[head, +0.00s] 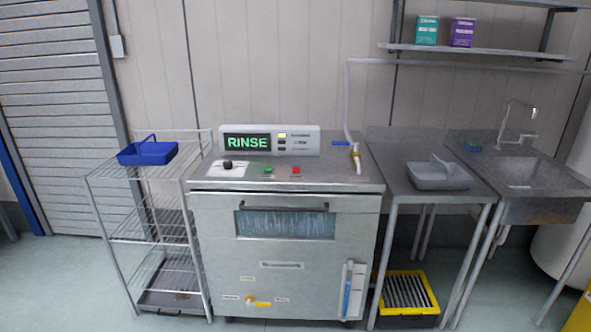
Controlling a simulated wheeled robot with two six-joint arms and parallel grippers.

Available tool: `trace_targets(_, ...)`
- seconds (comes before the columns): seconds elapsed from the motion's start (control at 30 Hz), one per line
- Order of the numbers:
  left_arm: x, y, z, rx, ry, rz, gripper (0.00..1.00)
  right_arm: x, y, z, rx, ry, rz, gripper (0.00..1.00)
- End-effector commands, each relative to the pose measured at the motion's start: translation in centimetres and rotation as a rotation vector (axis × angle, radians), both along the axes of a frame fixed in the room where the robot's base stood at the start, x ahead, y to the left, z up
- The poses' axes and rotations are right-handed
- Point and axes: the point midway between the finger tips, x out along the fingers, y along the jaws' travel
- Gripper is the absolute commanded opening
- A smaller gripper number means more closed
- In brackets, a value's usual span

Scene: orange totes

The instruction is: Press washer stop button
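The washer (215,250) is a steel cabinet in the middle of the head view, with its front door shut and a window (285,225) showing streaks of water. A white panel on top has a display (247,142) that reads RINSE in green. On the steel top in front of it are a red button (296,170), a green button (268,170) and a black knob (228,164) on a white plate. Which one is the stop button is too small to read. Neither of my grippers is in view.
A wire rack (140,238) with a blue basket (148,153) stands left of the washer. Right of it are a steel table with a grey basket (438,174), a sink (525,178) and a yellow-black crate (408,312) below. Front floor is clear.

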Motion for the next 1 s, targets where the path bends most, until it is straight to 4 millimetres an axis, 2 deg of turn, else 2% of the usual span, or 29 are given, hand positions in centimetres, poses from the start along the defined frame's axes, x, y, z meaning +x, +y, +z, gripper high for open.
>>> trace_targets(0.03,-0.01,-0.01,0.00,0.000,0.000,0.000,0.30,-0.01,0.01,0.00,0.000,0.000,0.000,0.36)
trace_targets(0.27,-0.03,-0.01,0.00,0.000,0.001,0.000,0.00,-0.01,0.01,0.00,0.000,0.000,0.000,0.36)
trace_targets(1.0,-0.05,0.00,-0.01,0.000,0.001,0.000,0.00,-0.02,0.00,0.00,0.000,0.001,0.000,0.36)
